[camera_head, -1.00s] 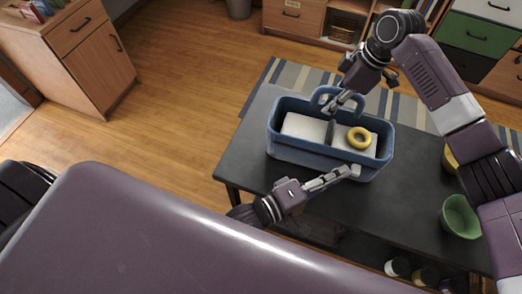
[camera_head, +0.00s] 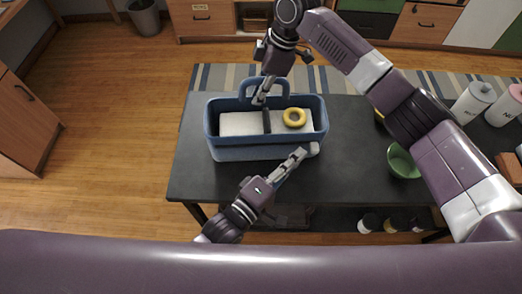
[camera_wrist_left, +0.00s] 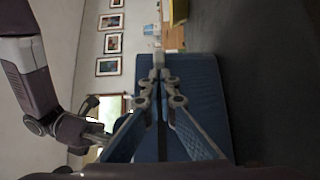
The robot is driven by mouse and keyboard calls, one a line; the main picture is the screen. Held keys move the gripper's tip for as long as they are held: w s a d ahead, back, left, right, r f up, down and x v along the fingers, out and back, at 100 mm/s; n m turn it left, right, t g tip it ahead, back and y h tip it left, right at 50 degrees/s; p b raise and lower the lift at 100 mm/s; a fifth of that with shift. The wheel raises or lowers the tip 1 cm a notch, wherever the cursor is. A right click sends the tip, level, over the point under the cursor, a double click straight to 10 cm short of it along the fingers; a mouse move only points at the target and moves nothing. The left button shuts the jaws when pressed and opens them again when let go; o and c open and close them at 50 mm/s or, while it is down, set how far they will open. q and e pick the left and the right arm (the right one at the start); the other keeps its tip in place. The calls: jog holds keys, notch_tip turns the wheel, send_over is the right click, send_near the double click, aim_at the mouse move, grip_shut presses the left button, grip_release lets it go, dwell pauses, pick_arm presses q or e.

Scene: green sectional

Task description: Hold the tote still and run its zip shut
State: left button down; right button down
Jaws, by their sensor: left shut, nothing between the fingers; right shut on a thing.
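The blue tote (camera_head: 230,153) stands open on the dark table, with pale contents, a black divider (camera_head: 266,121) and a yellow ring (camera_head: 294,117) inside. My right gripper (camera_head: 261,97) reaches in from the far side and is shut on the tote by its far rim and handle (camera_head: 243,92); its fingertips hide the exact contact. My left gripper (camera_head: 303,155) is shut and empty at the tote's near right corner, close to a small grey-white tab (camera_head: 313,149). In the left wrist view its closed fingers (camera_wrist_left: 158,85) point along the tote's blue side (camera_wrist_left: 205,100). I cannot tell whether they touch it.
A green bowl (camera_head: 402,161) stands on the table (camera_head: 350,130) right of the tote. Pale canisters (camera_head: 473,101) stand at the far right. My right arm spans the space above the table's right side. Bare tabletop lies left of the bowl.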

pick_arm(q)
jog(key=a, duration=0.1)
jog(key=s+a, duration=0.1)
jog(key=a, duration=0.1)
jog(key=shift+a+f, duration=0.15)
jog(key=v, duration=0.9)
jog(key=shift+r, duration=0.2)
pick_arm(e)
jog(key=c, duration=1.8)
grip_release()
jog(key=shift+r, duration=0.1)
